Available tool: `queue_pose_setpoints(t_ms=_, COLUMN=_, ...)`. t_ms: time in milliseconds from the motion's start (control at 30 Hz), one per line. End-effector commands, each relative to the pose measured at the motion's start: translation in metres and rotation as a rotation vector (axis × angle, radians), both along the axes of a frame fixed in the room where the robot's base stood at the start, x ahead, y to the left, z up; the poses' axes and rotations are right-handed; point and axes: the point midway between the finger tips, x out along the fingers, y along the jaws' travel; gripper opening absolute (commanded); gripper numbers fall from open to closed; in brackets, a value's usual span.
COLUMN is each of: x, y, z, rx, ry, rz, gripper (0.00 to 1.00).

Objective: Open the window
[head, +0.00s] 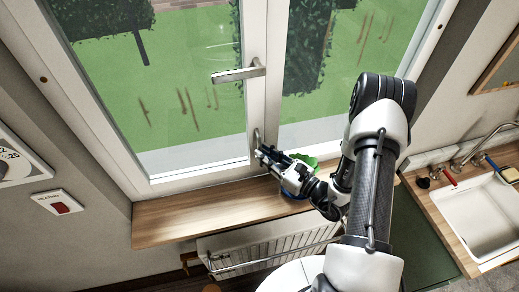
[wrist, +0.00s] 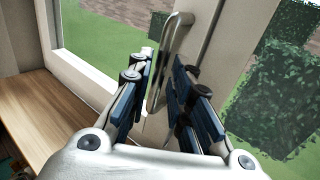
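The window (head: 190,100) has a white frame and two glazed panes, and looks shut in the head view. Its lever handle (head: 238,74) lies roughly level, pointing left from the middle post. Lower on that post is an upright metal pull handle (head: 257,138), also in the wrist view (wrist: 175,42). My gripper (head: 264,156) is at the lower end of this pull handle. In the wrist view my gripper (wrist: 163,72) has its fingers apart, one on each side of the bar. I see no clear contact. The lever handle is outside the wrist view.
A wooden sill (head: 190,215) runs below the window, with a radiator (head: 265,245) under it. A green plant (head: 305,160) in a blue pot stands on the sill close to my gripper. A sink (head: 480,215) is at the right.

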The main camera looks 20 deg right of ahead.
Motion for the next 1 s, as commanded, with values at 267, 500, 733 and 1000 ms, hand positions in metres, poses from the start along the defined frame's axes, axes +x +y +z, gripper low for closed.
queue_pose_setpoints(t_ms=267, x=0.023, y=0.016, z=0.000, rx=-0.001, ry=0.001, rz=0.001, gripper=0.19)
queue_pose_setpoints(t_ms=500, x=0.025, y=0.016, z=0.000, rx=0.000, ry=0.001, rz=0.000, gripper=0.19)
queue_pose_setpoints(t_ms=733, x=0.024, y=0.016, z=0.000, rx=0.000, ry=0.001, rz=0.000, gripper=0.09)
queue_pose_setpoints(t_ms=1000, x=0.024, y=0.016, z=0.000, rx=0.000, ry=0.001, rz=0.000, gripper=0.00)
